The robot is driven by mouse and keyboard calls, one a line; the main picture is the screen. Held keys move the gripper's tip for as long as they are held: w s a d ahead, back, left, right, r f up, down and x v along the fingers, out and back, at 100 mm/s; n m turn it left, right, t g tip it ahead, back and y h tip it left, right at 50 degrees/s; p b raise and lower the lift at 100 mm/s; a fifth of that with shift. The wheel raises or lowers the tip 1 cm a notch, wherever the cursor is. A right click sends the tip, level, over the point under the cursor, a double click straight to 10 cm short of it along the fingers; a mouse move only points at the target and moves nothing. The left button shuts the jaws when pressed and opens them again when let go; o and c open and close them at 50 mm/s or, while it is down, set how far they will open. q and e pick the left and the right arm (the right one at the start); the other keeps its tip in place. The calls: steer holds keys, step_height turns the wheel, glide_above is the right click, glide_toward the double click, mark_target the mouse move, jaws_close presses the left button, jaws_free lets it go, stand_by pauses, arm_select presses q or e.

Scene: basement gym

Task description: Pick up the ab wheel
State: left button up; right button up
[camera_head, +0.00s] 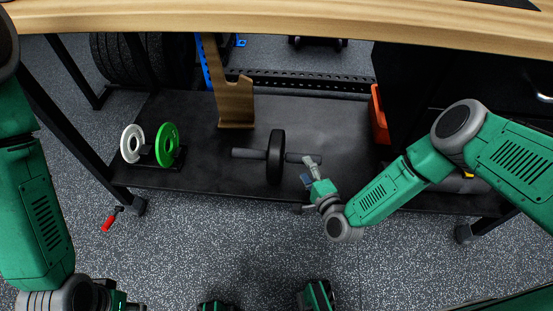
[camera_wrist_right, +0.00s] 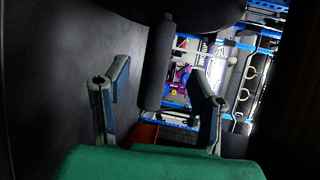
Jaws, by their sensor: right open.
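The ab wheel (camera_head: 275,157) lies on the black lower shelf (camera_head: 215,165) under the wooden table. It has a black wheel in the middle and a dark handle on each side. My right gripper (camera_head: 307,172) is open and empty at the right handle's end. In the right wrist view the handle (camera_wrist_right: 156,62) shows ahead, in line with the gap between the two open fingers (camera_wrist_right: 158,98); I cannot tell if they touch it. Part of the wheel (camera_wrist_right: 195,12) shows at the top there. My left gripper (camera_head: 118,298) is partly visible at the bottom left, its jaws unclear.
A rack with a white plate (camera_head: 132,143) and a green plate (camera_head: 167,145) stands at the shelf's left. A wooden piece (camera_head: 235,103) stands behind the ab wheel. An orange object (camera_head: 379,115) is at the right. The wooden tabletop (camera_head: 280,17) overhangs the shelf.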

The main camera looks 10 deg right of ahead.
mark_target(302, 162)
steer(key=shift+w+a+f, duration=0.1)
steer(key=shift+w+a, duration=0.15)
steer(key=shift+w, duration=0.35)
steer(key=b+x, duration=0.2)
steer(key=x, duration=0.1)
steer(key=b+x, duration=0.1)
steer(key=shift+w+d+f, duration=0.25)
steer(key=shift+w+f, duration=0.1)
steer(key=shift+a+r, duration=0.1)
steer(key=c, duration=0.3)
jaws_close()
